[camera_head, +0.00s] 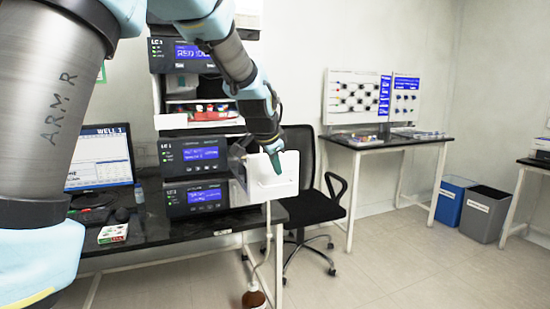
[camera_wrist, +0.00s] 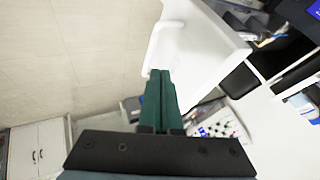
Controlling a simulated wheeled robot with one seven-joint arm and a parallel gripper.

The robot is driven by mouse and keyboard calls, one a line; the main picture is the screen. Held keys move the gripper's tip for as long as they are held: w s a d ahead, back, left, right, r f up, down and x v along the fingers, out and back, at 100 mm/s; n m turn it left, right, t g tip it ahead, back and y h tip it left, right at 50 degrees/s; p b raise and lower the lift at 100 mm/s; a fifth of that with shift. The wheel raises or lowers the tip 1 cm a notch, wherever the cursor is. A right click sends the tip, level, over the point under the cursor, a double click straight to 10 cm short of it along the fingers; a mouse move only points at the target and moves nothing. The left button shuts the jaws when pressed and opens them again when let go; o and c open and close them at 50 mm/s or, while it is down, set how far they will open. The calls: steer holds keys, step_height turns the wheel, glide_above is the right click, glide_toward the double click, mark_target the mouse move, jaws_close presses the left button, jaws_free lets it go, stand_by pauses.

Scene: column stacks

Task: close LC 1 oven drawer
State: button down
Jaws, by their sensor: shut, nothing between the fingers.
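The LC 1 oven drawer (camera_head: 285,184) is a white panel standing out to the right from the stack of dark instrument modules. In the wrist view the white drawer (camera_wrist: 203,45) fills the upper middle, with a white bar handle (camera_wrist: 153,45) on its left side. My gripper (camera_head: 277,169) has green fingers, shut and empty, pointing down in front of the drawer's white face. In the wrist view the shut fingertips (camera_wrist: 160,73) are close to the lower part of the handle and the drawer face. I cannot tell whether they touch. The drawer's inside is mostly hidden.
The LC 1 stack (camera_head: 195,152) stands on a black bench (camera_head: 150,236) with a monitor (camera_head: 98,158) at left. A black office chair (camera_head: 312,200) stands close behind the drawer. A brown bottle (camera_head: 253,299) is below. Open floor lies at right.

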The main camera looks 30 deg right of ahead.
mark_target(259, 181)
steer(key=p+x, duration=0.1)
steer(key=x, duration=0.4)
steer(key=shift+r, duration=0.1)
steer(key=shift+w, duration=0.1)
